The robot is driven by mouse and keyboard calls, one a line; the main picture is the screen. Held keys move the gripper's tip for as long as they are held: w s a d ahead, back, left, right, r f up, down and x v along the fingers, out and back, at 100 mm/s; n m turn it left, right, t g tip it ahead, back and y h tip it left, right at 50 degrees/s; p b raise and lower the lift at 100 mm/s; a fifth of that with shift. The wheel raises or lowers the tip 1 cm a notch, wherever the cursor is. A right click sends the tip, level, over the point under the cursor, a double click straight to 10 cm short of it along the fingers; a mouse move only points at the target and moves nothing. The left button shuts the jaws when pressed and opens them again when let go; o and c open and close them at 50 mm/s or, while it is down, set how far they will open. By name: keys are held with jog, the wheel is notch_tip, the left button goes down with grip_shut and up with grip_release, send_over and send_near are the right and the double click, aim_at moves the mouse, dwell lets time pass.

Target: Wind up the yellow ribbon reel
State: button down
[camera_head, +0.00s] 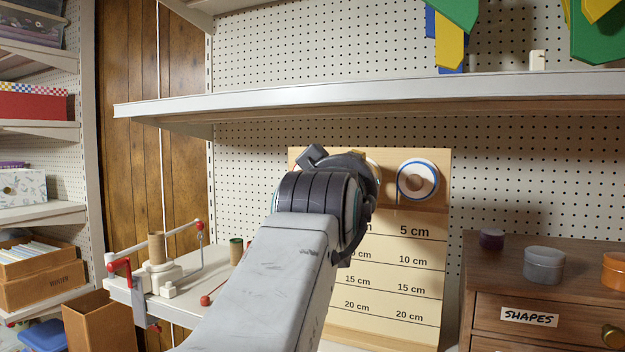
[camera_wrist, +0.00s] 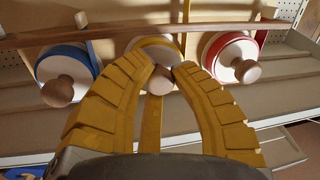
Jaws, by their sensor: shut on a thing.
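The yellow ribbon reel (camera_wrist: 155,43) sits in the middle of the wrist view, with a round wooden knob (camera_wrist: 161,80) on its face. My gripper (camera_wrist: 162,72) has its ribbed yellow fingers closed around this knob. In the head view my arm and gripper hide nearly all of the reel; only a sliver (camera_head: 374,162) shows. The reel is on an upright wooden board (camera_head: 384,317) marked in centimetres; how much ribbon hangs along the marks is hidden there.
A blue-edged reel (camera_head: 417,181) is beside it on the board. A red-edged reel (camera_wrist: 231,57) is on the other side in the wrist view. A white shelf (camera_head: 370,95) overhangs the board. A wooden drawer chest (camera_head: 560,315) with small pots stands at right, a winding device (camera_head: 158,275) at left.

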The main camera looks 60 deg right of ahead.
jog(key=n, duration=0.4)
jog(key=shift+r+n+y, duration=0.1)
jog(key=shift+n+y, duration=0.2)
jog(key=shift+y, duration=0.1)
jog(key=c, duration=1.3)
grip_release()
jog(key=a, duration=0.4)
jog(key=s+a, duration=0.1)
jog(key=a, duration=0.3)
jog(key=s+a, duration=0.1)
jog(key=a, duration=0.2)
jog(key=shift+a+r, duration=0.35)
jog(key=shift+a, duration=0.05)
jog(key=shift+c, duration=0.2)
